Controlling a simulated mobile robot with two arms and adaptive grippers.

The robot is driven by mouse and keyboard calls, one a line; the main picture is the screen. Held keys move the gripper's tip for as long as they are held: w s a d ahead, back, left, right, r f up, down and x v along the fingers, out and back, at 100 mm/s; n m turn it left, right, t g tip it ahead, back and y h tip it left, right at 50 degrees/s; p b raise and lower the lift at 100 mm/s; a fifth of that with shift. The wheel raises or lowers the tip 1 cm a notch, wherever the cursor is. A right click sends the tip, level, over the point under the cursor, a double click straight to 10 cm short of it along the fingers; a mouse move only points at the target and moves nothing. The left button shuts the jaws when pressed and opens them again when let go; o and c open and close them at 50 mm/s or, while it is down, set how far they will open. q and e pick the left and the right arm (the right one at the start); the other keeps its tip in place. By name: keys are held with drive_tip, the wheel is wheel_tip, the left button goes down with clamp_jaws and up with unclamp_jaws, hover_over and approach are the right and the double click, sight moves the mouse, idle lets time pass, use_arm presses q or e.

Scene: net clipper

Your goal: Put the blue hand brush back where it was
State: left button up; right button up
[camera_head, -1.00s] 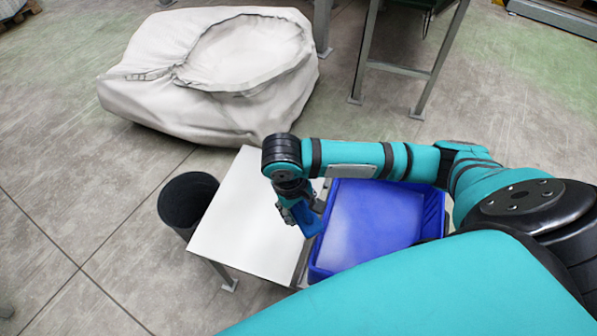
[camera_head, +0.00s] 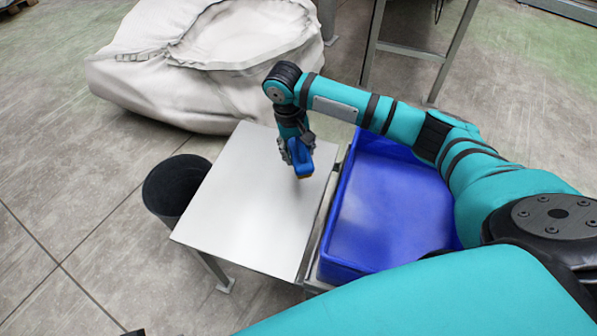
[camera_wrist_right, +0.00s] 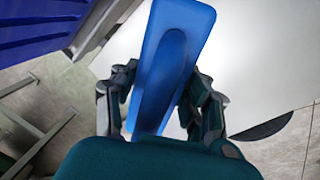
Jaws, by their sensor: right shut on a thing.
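The blue hand brush (camera_head: 301,158) is held in my right gripper (camera_head: 297,150), over the right part of the white table top (camera_head: 250,205) in the head view. In the right wrist view the brush (camera_wrist_right: 172,65) stands between the two fingers of my right gripper (camera_wrist_right: 160,105), which are shut on it. Its long blue body points away from the wrist. Whether the brush touches the table cannot be told. My left gripper is not in view.
A blue crate (camera_head: 395,215) stands right of the table, close to its edge. A dark round bin (camera_head: 172,187) stands at the table's left. A large white sack (camera_head: 200,75) lies on the floor behind. The table top is otherwise clear.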

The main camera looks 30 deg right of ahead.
sight(298, 159)
wheel_tip(298, 159, down, 2)
drive_tip(key=shift+f, duration=0.2)
drive_tip(key=shift+f+b, duration=0.45)
drive_tip(key=shift+f, duration=0.2)
wheel_tip(298, 159, down, 3)
drive_tip(key=shift+f+b, duration=0.1)
drive_tip(key=shift+b, duration=0.45)
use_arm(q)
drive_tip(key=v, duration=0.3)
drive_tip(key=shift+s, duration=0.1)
use_arm(e)
drive_tip(key=o, duration=1.1)
drive_tip(key=shift+o, duration=0.2)
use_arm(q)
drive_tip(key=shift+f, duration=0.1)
